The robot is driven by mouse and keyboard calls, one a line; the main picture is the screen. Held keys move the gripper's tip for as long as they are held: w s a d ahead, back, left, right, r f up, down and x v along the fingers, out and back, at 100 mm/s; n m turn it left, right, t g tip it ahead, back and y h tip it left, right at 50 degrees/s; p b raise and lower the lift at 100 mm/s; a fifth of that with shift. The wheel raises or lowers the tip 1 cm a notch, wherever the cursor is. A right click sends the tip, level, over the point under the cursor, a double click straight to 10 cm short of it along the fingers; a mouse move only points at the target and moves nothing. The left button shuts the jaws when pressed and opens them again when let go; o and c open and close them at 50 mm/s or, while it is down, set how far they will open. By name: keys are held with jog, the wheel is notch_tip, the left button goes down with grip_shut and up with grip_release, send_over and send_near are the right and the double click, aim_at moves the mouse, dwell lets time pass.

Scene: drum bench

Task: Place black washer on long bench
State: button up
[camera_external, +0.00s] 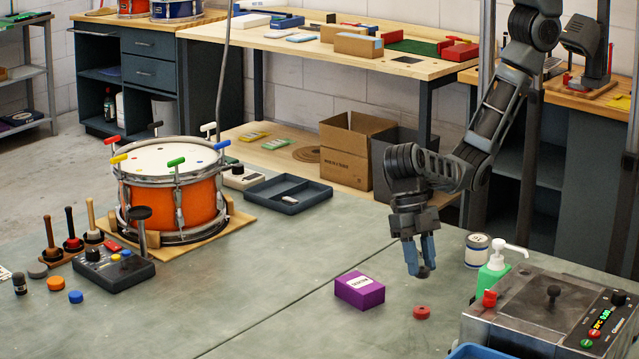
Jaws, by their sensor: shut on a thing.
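My gripper (420,262) points down with blue fingers above the grey-green worktop (300,250), in the right half of the view. Its fingers are shut on a small dark piece, the black washer (424,272), which shows just at the fingertips and is mostly hidden by them. The washer appears to be held a little above the surface. A long wooden bench (290,45) on dark legs runs along the back wall, behind and apart from my gripper.
A purple box (360,291) and a red washer (421,312) lie near my gripper. A tin (478,250), a green pump bottle (492,280) and a grey machine (550,315) stand to the right. An orange drum (172,190) and a black tray (288,194) are left. The middle foreground is clear.

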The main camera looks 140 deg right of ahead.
jog(key=shift+f, duration=1.65)
jog(key=shift+f, duration=0.1)
jog(key=o, duration=1)
jog(key=v, duration=1.2)
